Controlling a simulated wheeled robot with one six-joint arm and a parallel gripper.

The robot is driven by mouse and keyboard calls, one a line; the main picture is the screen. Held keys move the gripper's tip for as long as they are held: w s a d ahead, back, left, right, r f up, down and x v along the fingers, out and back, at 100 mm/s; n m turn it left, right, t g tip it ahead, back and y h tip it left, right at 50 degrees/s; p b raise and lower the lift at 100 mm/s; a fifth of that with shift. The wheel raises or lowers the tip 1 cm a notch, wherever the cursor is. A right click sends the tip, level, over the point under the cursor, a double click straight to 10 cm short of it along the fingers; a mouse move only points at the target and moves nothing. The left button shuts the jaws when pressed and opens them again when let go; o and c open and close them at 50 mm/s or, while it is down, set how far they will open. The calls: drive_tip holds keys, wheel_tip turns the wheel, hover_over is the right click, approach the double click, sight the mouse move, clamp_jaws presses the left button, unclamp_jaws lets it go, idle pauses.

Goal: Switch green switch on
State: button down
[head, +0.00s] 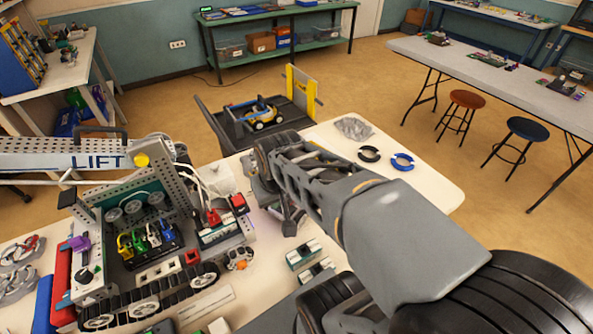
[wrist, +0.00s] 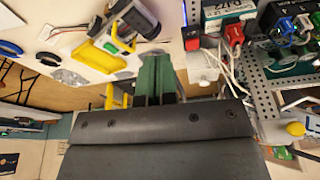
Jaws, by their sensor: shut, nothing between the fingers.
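The green switch (head: 139,240) is a small lever in a row of coloured levers on a black block, between a yellow and a blue one, on the tracked machine on the table. My gripper (head: 290,226) hangs over the table to the right of the machine, apart from the levers. In the wrist view its fingers (wrist: 155,78) are together and empty. I cannot tell from these frames which way the green switch is set.
A grey perforated frame with a LIFT beam (head: 85,160) rises behind the levers. A red switch block (head: 214,217) and white cables (head: 213,185) lie between the levers and my gripper. Blue and black rings (head: 402,162) lie at the table's far right.

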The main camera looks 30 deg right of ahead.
drive_tip(key=w+d+f+m+b, duration=0.1)
drive_tip(key=w+d+f+m, duration=0.2)
drive_tip(key=w+d+m, duration=0.3)
drive_tip(key=w+d+f+m+g+y+b, duration=0.1)
drive_tip(key=w+d+f+m+b, duration=0.1)
drive_tip(key=w+d+m, duration=0.4)
drive_tip(key=w+d+f, duration=0.1)
drive_tip(key=w+d, duration=0.4)
drive_tip(key=d, duration=0.4)
drive_tip(key=shift+d+f+m, duration=0.25)
drive_tip(key=shift+f+m, duration=0.05)
drive_tip(key=shift+f, duration=0.1)
drive_tip(key=f, duration=0.4)
drive_tip(key=w+f+p, duration=0.1)
drive_tip(key=f, duration=0.4)
drive_tip(key=f+p, duration=0.1)
drive_tip(key=f, duration=0.3)
drive_tip(key=shift+w+a+f, duration=0.3)
drive_tip(key=shift+w+f, duration=0.05)
drive_tip(key=shift+g, duration=0.3)
